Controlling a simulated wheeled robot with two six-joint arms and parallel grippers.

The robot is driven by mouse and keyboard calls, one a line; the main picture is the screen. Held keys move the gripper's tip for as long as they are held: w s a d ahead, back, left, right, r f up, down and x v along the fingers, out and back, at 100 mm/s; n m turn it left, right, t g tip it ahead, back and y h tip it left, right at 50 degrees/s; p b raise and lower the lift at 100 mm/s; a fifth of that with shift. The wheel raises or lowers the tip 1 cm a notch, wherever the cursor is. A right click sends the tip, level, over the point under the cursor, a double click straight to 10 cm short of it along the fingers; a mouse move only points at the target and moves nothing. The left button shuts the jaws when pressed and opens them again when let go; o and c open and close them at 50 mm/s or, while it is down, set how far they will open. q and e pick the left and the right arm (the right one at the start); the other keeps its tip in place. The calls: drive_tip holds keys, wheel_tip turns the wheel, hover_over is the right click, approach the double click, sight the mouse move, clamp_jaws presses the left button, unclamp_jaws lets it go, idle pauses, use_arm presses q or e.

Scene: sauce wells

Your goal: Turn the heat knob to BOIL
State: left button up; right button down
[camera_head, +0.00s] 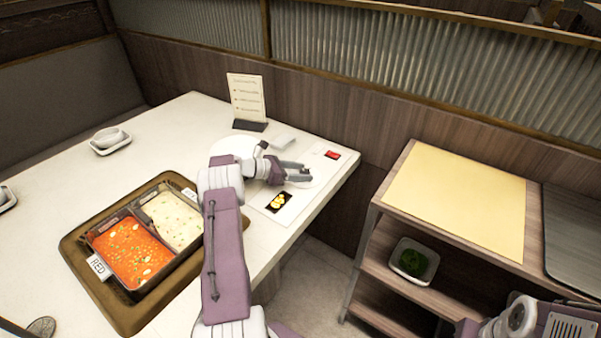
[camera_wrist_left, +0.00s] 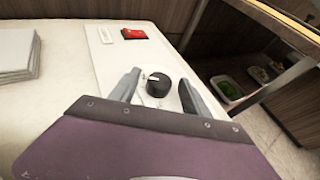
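The heat knob (camera_wrist_left: 158,84) is a round black dial with a white pointer mark, on a pale panel (camera_wrist_left: 110,60) at the table's edge. In the left wrist view the pointer faces left. My left gripper (camera_wrist_left: 158,88) is open, with one finger on each side of the knob and visible gaps to both. The lettering around the knob is too small to read. My right gripper is not clearly seen; only part of my right arm shows at the lower right.
A red switch (camera_wrist_left: 134,33) sits on the panel beyond the knob. A two-compartment pot with red and white broth (camera_head: 135,252) stands in a brown tray (camera_head: 75,245). A menu stand (camera_head: 246,97) is behind my left arm. A shelf cart (camera_head: 455,200) stands to the right, across a floor gap.

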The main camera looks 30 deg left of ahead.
sight(301, 172)
use_arm(q)
drive_tip(key=shift+r, duration=0.45)
wheel_tip(301, 172, up, 3)
drive_tip(key=shift+r+p, duration=0.1)
drive_tip(key=shift+p, duration=0.45)
drive_tip(key=d+r+p, duration=0.1)
drive_tip(key=d+r, duration=0.6)
drive_tip(key=d, duration=0.4)
drive_tip(key=shift+w+d, duration=0.15)
drive_tip(key=shift+d, duration=0.2)
